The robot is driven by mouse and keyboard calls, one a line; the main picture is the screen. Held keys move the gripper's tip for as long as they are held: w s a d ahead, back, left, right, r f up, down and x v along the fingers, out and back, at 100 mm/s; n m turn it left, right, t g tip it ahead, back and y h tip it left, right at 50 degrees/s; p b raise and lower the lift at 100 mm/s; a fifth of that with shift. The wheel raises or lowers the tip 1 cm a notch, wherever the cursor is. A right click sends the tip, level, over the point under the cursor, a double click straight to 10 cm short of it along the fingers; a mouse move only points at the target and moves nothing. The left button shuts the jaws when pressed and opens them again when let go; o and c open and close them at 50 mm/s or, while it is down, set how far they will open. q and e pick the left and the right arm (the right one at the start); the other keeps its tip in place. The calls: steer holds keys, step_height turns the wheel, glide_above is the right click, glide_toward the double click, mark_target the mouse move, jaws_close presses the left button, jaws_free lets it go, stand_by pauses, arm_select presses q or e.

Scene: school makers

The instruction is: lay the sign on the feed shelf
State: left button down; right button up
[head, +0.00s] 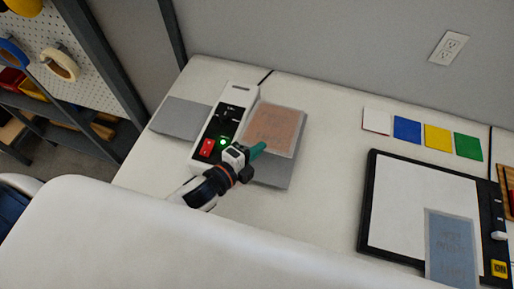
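An orange-brown sign in a clear sleeve (274,128) is over the grey shelf (276,174) on the right side of the white laminator (238,95). The sign covers most of the shelf and reaches past its far right part. I cannot tell whether it lies flat or is slightly raised. My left gripper (257,150) has its green fingertips at the sign's near left edge, beside the machine. The fingertips look close together, but whether they pinch the sign is unclear. My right gripper is out of view.
A second grey shelf (180,119) is left of the machine, which shows a green light and a red button. A black-framed board (400,205) with a blue sleeved sheet (451,248) is at right. Coloured cards (407,129) lie behind it. The table between is clear.

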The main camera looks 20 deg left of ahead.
arm_select(q)
step_height(320, 180, down, 2)
steer(key=shift+f+b, duration=0.15)
steer(key=shift+b, duration=0.75)
steer(key=shift+f+b, duration=0.75)
steer(key=shift+f, duration=0.4)
steer(key=c, duration=1.6)
jaws_free()
steer(key=s+r+p, duration=0.1)
steer(key=s, duration=0.5)
steer(key=shift+s+p, duration=0.3)
steer(key=shift+s, duration=0.05)
